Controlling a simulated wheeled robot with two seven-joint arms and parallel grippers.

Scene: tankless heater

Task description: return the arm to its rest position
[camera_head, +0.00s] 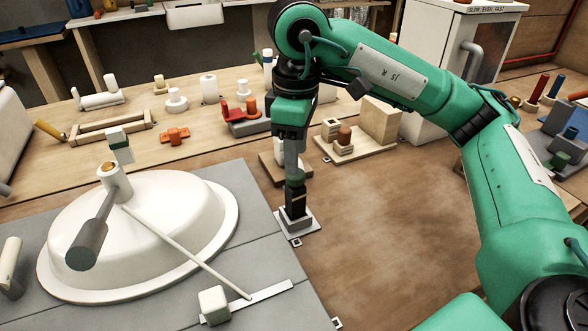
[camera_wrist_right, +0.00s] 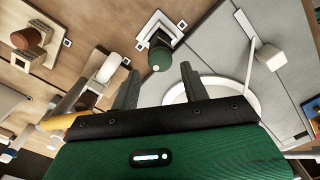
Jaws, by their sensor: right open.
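My right arm (camera_head: 385,75) is green and reaches in from the right, bent over the table. Its gripper (camera_head: 292,166) points down over a small dark green post (camera_head: 295,190) that stands upright on a grey square base. In the right wrist view the two fingers (camera_wrist_right: 160,75) are spread apart with nothing held between them. The green post (camera_wrist_right: 159,55) shows just beyond the fingertips, on its pale base; I cannot tell whether the fingers touch it. My left gripper is not in view.
A white dome (camera_head: 190,215) with a grey-handled fitting and a thin rod lies left, on grey panels. Wooden blocks (camera_head: 380,120) stand just right of the gripper. Several small parts line the bench behind. A white cabinet (camera_head: 440,60) stands back right. Brown surface (camera_head: 370,220) is clear.

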